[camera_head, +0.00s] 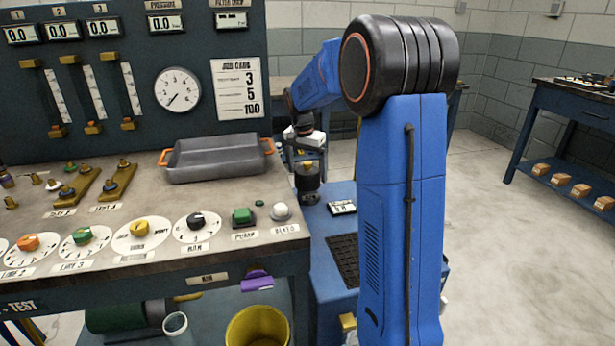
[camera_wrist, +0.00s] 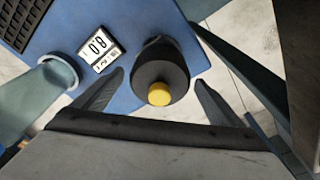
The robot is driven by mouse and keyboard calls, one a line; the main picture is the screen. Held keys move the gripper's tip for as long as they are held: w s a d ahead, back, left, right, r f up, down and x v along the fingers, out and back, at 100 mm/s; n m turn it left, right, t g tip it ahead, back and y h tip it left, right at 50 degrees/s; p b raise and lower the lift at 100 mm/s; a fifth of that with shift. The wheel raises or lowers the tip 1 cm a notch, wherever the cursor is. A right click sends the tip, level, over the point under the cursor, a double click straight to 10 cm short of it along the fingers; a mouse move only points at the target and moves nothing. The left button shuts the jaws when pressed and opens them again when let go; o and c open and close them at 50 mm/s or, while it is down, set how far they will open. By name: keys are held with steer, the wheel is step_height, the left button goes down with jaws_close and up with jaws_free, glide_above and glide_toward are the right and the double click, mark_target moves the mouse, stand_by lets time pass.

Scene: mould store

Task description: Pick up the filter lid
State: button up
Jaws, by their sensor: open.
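The filter lid (camera_wrist: 160,76) appears to be the round black piece with a yellow knob (camera_wrist: 159,94) on top. It stands over a blue surface, and in the head view a black cylinder (camera_head: 307,183) with a yellow top shows below my wrist. Whether the lid is separate from a body under it, I cannot tell. My gripper (camera_wrist: 158,88) is open and empty, pointing down, with one finger on each side of the lid in the wrist view. The fingers look apart from it. In the head view my gripper (camera_head: 306,158) is small and partly hard to make out.
A small digital display (camera_head: 343,207) and a dark grille (camera_head: 345,259) are close to the lid on the blue surface. The workbench (camera_head: 165,254) with a grey tray (camera_head: 218,160) and dials stands to the left. A yellow bin (camera_head: 258,328) is below. Open floor lies to the right.

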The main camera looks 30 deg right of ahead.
steer(key=shift+f, duration=0.55)
steer(key=shift+c, duration=0.6)
steer(key=c, duration=1.2)
steer(key=shift+o, duration=0.2)
steer(key=shift+r, duration=5.05)
